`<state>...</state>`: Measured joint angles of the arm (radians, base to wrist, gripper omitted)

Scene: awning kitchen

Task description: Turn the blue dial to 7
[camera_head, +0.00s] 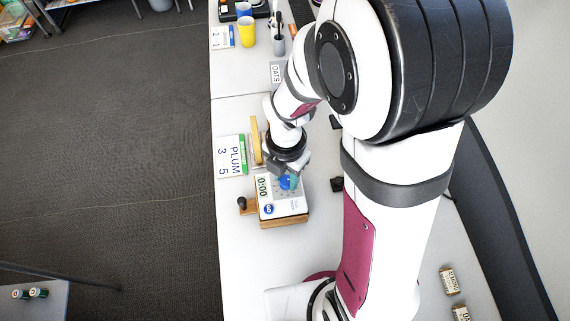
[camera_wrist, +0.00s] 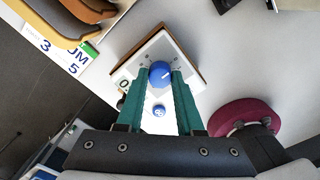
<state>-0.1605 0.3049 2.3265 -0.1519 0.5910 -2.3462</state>
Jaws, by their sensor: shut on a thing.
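The blue dial (camera_wrist: 160,73) is a round knob with a white mark on the top face of a white timer box (camera_head: 289,207). In the head view the dial (camera_head: 286,183) is partly hidden by my gripper (camera_head: 288,177). In the wrist view the two green fingers of my gripper (camera_wrist: 160,80) stand on either side of the dial and are shut on it. The dial's white mark points to the upper right in the wrist view. The box's display reads 0:00 in the head view. The numbers around the dial are too small to read.
The box sits on a wooden base (camera_head: 284,222) near the counter's left edge. A card reading PLUM 3 5 (camera_head: 230,158) and a yellow-tan object (camera_head: 256,142) stand behind it. A blue round button (camera_wrist: 159,110) is close to the fingers. Bare counter (camera_head: 245,280) lies in front.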

